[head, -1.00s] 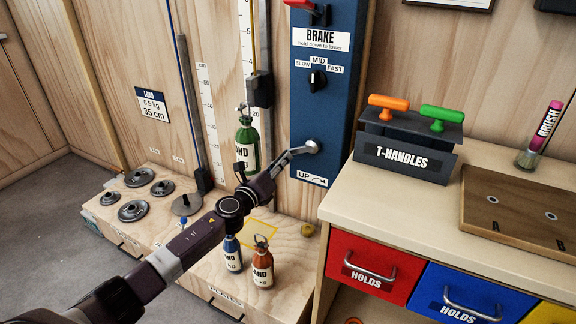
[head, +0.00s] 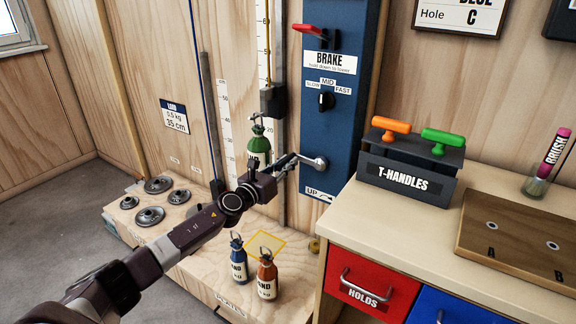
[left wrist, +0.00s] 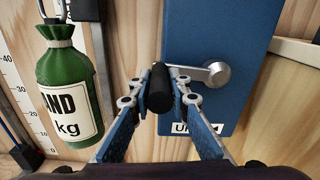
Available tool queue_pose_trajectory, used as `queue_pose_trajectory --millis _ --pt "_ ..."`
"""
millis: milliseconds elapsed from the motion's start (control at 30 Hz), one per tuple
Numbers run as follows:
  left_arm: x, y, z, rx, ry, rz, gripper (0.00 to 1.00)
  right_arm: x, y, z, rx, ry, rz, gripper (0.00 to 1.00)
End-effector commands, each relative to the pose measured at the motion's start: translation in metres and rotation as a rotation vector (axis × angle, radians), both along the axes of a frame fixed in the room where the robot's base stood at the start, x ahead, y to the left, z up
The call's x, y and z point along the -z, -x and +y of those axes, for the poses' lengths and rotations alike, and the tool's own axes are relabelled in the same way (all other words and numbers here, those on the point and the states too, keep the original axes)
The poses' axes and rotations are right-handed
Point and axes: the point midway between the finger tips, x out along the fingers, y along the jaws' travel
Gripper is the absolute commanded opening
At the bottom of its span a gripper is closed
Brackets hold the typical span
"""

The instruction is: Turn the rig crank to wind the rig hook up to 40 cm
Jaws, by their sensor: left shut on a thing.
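The rig crank (head: 315,163) sits low on the blue panel, its arm pointing left. Its hub also shows in the left wrist view (left wrist: 216,75). My left gripper (head: 290,162) is shut on the crank's black handle (left wrist: 159,90), which lies between its fingers in the wrist view. A green sand bottle (head: 259,150) hangs from the rig hook (head: 257,121) left of the crank, beside the scale, its lower part hidden by my gripper in the head view. The bottle hangs left of my fingers in the wrist view (left wrist: 68,85). My right gripper is out of view.
A red brake lever (head: 308,28) and a speed knob (head: 325,101) are higher on the panel. Blue (head: 238,262) and orange (head: 267,275) sand bottles stand below my left arm. Plates (head: 150,216) lie at the left. A workbench with a T-handle holder (head: 408,177) is at the right.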

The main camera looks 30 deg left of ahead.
Motion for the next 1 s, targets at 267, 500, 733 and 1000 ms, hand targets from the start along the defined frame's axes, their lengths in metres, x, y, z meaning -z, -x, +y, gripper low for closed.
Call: queue_pose_trajectory --millis 267,500,733,1000 --pt "-0.012 -0.002 0.005 -0.012 -0.001 -0.019 0.00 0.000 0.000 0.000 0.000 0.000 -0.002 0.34" --pt "-0.011 -0.002 0.005 -0.011 0.000 -0.017 0.31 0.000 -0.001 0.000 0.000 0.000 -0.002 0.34" --pt "-0.006 -0.001 0.002 -0.006 -0.001 -0.010 0.34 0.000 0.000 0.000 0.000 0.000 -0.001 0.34" --pt "-0.004 0.013 0.003 -0.005 -0.004 -0.006 0.34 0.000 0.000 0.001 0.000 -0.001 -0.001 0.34"
